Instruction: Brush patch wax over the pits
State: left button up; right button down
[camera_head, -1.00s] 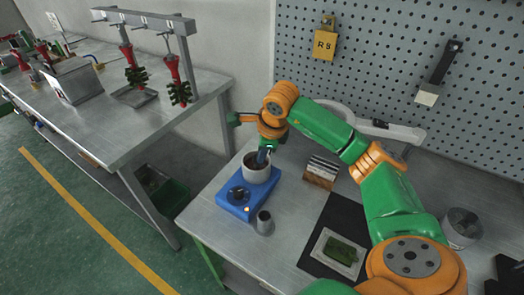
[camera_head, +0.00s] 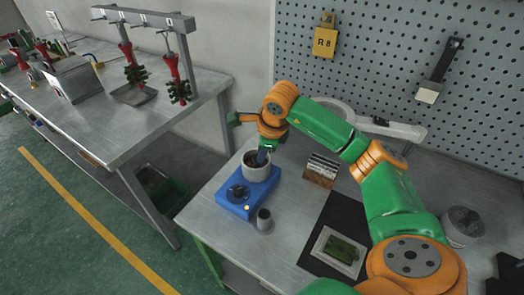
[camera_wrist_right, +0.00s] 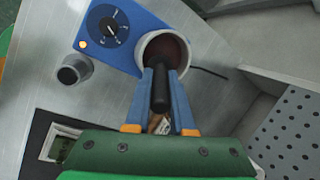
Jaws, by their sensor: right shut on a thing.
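My right gripper (camera_head: 262,157) points down into a white pot (camera_head: 256,173) on a blue heater (camera_head: 235,207). In the right wrist view its blue fingers (camera_wrist_right: 160,97) are shut on a dark cylindrical handle (camera_wrist_right: 160,88), seemingly the brush. The handle's far end is inside the pot (camera_wrist_right: 149,41), whose inner wall looks reddish brown; the brush tip is hidden. A green wax piece (camera_head: 341,249) lies on a pale tray (camera_head: 320,252) on a black mat (camera_head: 345,212). Pits on it are too small to make out. My left gripper is not in view.
A small grey metal cup (camera_head: 264,222) stands beside the heater. A wooden rack (camera_head: 318,178) of upright plates stands right of the pot. A round metal tin (camera_head: 462,226) is at the far right. A pegboard (camera_head: 395,65) rises behind the bench.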

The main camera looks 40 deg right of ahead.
dwell(0.4)
notch_tip(320, 180, up, 7)
jog(key=p, duration=0.6)
jog(key=shift+a, duration=0.1)
dwell(0.3)
